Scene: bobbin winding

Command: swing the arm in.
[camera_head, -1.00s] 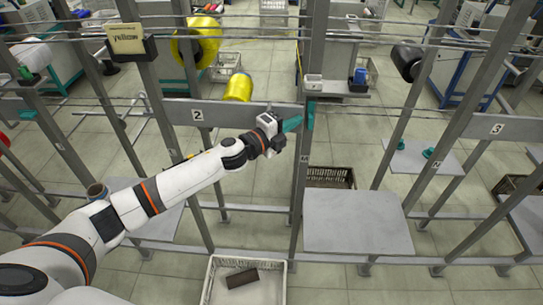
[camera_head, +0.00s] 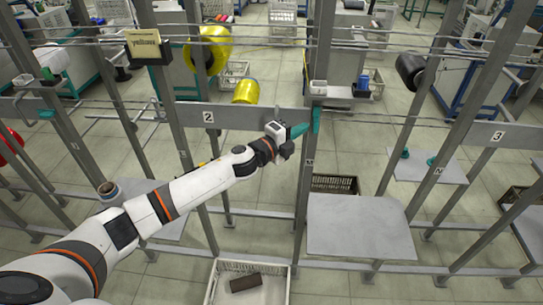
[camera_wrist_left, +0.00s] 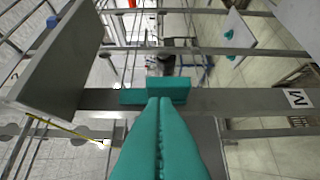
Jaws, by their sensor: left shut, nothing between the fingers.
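My left gripper (camera_head: 304,128) has teal fingers pressed together with nothing between them. It reaches from the left to a grey upright post marked M. A teal block (camera_head: 316,120) sits on this post at the end of a grey crossbar marked 2. In the left wrist view the shut fingertips (camera_wrist_left: 158,101) are right at the teal block (camera_wrist_left: 170,88), which lies across the grey post. I cannot tell whether they touch. My right gripper is not in view.
A yellow spool (camera_head: 245,92) and a larger yellow reel (camera_head: 208,50) are behind the frame. A grey shelf (camera_head: 360,225) is right of the post. A white crate (camera_head: 222,292) with a brown block stands on the floor below. Thin wires cross the frame.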

